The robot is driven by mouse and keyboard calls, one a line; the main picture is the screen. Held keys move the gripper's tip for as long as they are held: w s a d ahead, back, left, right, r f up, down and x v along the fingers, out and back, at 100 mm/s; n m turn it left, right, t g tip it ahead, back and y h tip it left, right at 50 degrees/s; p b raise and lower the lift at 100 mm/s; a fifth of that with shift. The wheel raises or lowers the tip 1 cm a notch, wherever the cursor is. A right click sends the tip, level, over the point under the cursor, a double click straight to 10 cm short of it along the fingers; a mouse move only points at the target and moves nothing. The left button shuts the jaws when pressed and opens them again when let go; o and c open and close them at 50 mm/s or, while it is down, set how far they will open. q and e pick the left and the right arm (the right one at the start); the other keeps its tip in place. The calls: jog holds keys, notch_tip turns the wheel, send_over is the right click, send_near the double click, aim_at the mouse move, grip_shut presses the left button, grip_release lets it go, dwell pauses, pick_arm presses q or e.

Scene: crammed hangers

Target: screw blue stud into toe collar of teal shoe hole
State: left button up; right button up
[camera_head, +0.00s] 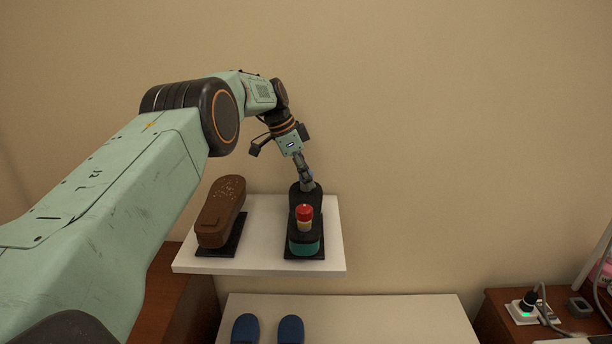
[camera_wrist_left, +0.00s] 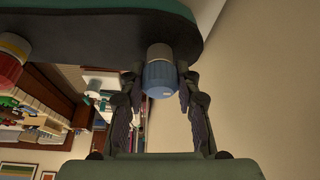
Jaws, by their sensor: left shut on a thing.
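The teal shoe (camera_head: 304,243) stands sole up on a black base on the white shelf, its black sole facing me. A red stud (camera_head: 304,212) with a pale lower part stands on the near part of the sole; it also shows in the left wrist view (camera_wrist_left: 10,66). My left gripper (camera_head: 308,184) is at the far end of the sole. In the left wrist view its fingers are shut on the blue stud (camera_wrist_left: 159,78). The stud's pale end meets the black sole (camera_wrist_left: 100,42); how deep it sits is hidden. My right gripper is out of view.
A brown shoe (camera_head: 221,208) stands to the left on the white shelf (camera_head: 265,262). Two blue slippers (camera_head: 290,329) lie below on a white surface (camera_head: 380,315). A wooden cabinet (camera_head: 495,315) with a plugged socket is at the lower right. The wall is close behind the shelf.

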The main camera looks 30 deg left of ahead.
pick_arm(q)
jog(key=o, duration=0.6)
jog(key=n, duration=0.2)
jog(key=n+t+y, duration=0.1)
jog(key=n, duration=0.2)
jog(key=shift+y, duration=0.3)
jog(key=shift+n+y, duration=0.4)
jog(key=shift+n, duration=0.7)
